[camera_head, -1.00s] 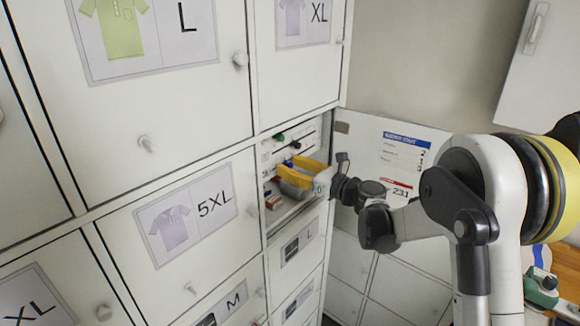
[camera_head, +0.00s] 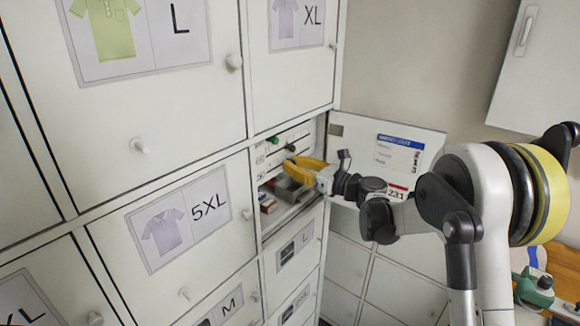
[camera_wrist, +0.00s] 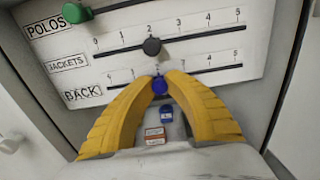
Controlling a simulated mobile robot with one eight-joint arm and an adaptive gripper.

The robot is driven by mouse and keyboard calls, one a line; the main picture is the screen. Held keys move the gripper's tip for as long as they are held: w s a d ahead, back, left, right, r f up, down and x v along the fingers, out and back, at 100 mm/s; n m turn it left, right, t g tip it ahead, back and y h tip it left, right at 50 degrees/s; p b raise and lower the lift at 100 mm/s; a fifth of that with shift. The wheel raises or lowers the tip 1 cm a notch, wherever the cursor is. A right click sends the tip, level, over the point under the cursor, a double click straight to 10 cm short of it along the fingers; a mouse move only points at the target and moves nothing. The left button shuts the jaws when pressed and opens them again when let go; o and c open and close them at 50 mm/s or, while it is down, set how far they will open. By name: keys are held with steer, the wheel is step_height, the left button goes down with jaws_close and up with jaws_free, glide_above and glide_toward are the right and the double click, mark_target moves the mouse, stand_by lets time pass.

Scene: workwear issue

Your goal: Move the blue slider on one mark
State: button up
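The blue slider (camera_wrist: 160,86) is the knob on the lowest row of a white panel (camera_wrist: 205,47), labelled BACK, and appears near the 2 mark. My gripper (camera_wrist: 160,78) has yellow fingers whose tips meet the knob from both sides in the wrist view, and they look closed on it. The fingers hide part of the track around the knob. In the head view my gripper (camera_head: 290,162) reaches into the open locker at the panel, and the blue knob cannot be made out there.
A black slider (camera_wrist: 152,47) sits just above, near 2 on the JACKETS row. A green slider (camera_wrist: 77,13) is at the left end of the POLOS row. Small boxes (camera_wrist: 155,135) lie below the panel. The open locker door (camera_head: 385,150) stands to the right.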

steer(key=o, duration=0.5)
steer(key=shift+c, duration=0.2)
steer(key=shift+d, duration=0.1)
steer(key=v, duration=1.2)
steer(key=shift+s, duration=0.1)
